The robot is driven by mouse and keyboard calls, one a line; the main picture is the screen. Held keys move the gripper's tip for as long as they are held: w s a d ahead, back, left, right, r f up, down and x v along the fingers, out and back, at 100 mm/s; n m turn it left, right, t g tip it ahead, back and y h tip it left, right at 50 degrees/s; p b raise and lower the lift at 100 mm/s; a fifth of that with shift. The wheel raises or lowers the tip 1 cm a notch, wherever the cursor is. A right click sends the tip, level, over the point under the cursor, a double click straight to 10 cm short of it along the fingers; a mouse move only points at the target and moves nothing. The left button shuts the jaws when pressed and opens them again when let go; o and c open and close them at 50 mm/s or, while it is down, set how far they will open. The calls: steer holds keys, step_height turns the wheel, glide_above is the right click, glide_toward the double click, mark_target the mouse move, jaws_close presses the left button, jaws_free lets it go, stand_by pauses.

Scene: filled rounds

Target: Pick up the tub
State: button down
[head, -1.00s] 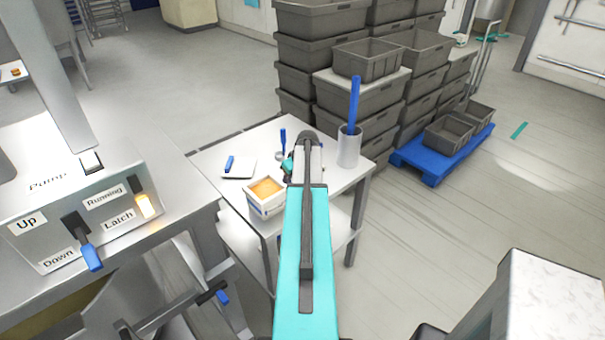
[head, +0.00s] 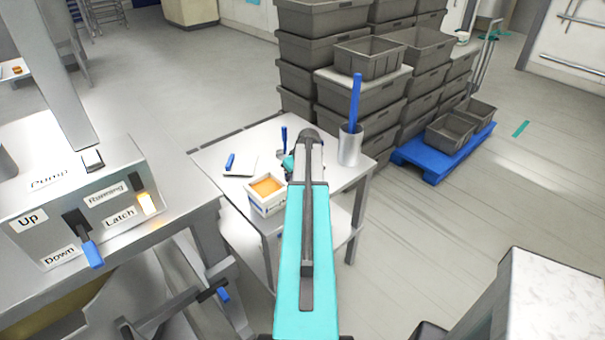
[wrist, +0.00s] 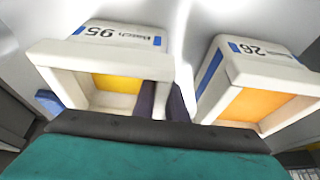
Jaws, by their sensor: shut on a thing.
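In the wrist view, two white tubs lie side by side. The left tub (wrist: 95,50), marked 95, holds yellow contents; the right tub (wrist: 245,62), marked 26, holds orange contents. My gripper (wrist: 164,100) has its dark fingers on either side of the left tub's right wall, shut on it. The right tub stands apart from the fingers. In the head view, one white tub (head: 268,206) with orange contents sits at the small table's left front edge, beside my arm. My gripper and the held tub are mostly hidden behind my arm there. I cannot tell whether the held tub is off the table.
The white table (head: 215,155) also bears a grey cup (head: 349,148) with a blue-handled tool, and a white square (head: 238,164) with a blue item. A pump panel (head: 75,205) stands left. Stacked grey crates (head: 360,100) stand behind. Open floor lies right.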

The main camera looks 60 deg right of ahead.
steer(key=shift+r, duration=0.2)
step_height(320, 180, up, 9)
steer(key=b, duration=0.3)
steer(key=shift+r, duration=0.3)
stand_by(0.7)
